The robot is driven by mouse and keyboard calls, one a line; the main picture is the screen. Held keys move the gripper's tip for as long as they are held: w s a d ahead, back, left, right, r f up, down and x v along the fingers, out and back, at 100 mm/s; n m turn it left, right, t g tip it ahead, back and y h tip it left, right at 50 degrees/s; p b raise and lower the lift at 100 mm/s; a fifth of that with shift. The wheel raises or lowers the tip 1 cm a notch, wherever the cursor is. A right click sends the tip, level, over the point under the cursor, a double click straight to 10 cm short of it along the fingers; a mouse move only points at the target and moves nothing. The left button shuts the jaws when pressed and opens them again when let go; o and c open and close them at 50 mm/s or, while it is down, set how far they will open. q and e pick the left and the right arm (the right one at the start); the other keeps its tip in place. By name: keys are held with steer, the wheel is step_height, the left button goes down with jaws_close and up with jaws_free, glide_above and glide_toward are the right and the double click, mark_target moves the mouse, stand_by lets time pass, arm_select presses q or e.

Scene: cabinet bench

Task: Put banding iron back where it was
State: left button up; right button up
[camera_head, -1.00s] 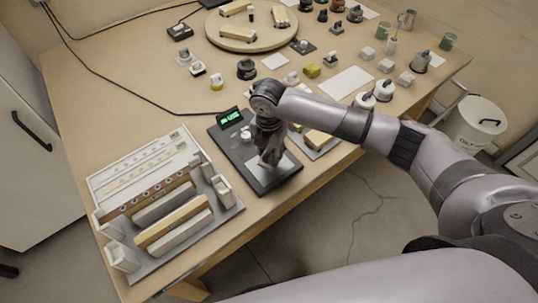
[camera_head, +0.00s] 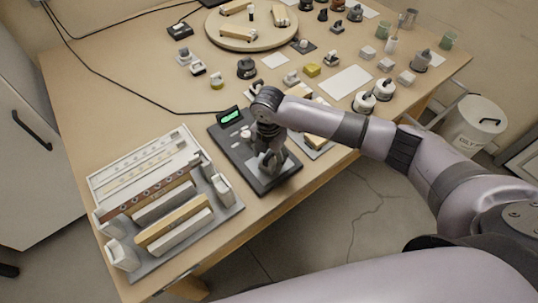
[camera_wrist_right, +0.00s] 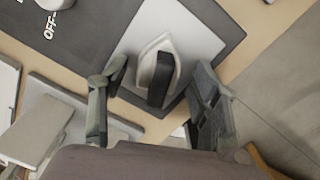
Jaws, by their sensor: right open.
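The banding iron (camera_wrist_right: 158,68), with a pale pointed soleplate and a black handle, is over the light grey plate of a black base unit in the right wrist view. The black base unit (camera_head: 228,143) has a small green display at its back. My right gripper (camera_head: 270,160) is open above the plate, and its fingers (camera_wrist_right: 158,105) are spread on either side of the iron, with a gap to each side. In the head view the gripper hides most of the iron. Whether the iron rests flat on the plate is hard to tell. My left gripper is not in view.
A grey rack (camera_head: 232,211) with long wooden and white strips stands left of the base unit. A small grey tray (camera_head: 318,153) with pieces lies close on its right. A round wooden board (camera_head: 225,42) and several small items fill the back. The table's front edge is near.

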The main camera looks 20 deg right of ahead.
mark_target(268, 156)
step_height(268, 156, up, 12)
steer(key=b, duration=0.1)
steer(key=shift+s+r, duration=0.15)
steer(key=shift+s, duration=0.05)
stand_by(0.3)
steer(key=shift+a, duration=0.15)
